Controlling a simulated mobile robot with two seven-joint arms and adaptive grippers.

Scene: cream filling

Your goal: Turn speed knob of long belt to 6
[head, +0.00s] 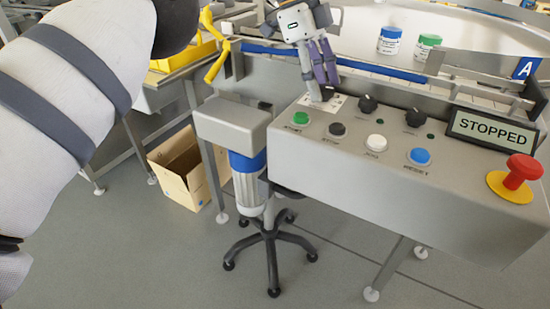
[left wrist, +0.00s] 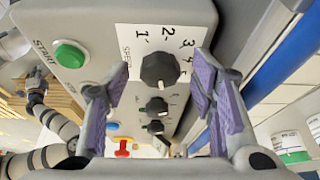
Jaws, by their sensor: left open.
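The speed knob (left wrist: 158,70) is a dark round knob on a white numbered plate (left wrist: 185,32) marked SPEED. Numbers 1 to 5 are readable around it. A small white mark shows on the knob's lower edge in the left wrist view. My left gripper (left wrist: 160,82) is open, with its purple-padded fingers on either side of the knob and a visible gap to it. In the head view, my left gripper (head: 321,86) points down at the panel's far left corner and partly hides the speed knob. My right gripper is not in view.
The grey control panel (head: 390,190) carries two more dark knobs (head: 368,104), a green start button (head: 300,118), white and blue buttons (head: 420,156), and a red emergency stop (head: 520,170). The display (head: 490,131) reads STOPPED. Jars (head: 389,40) stand on the belt behind.

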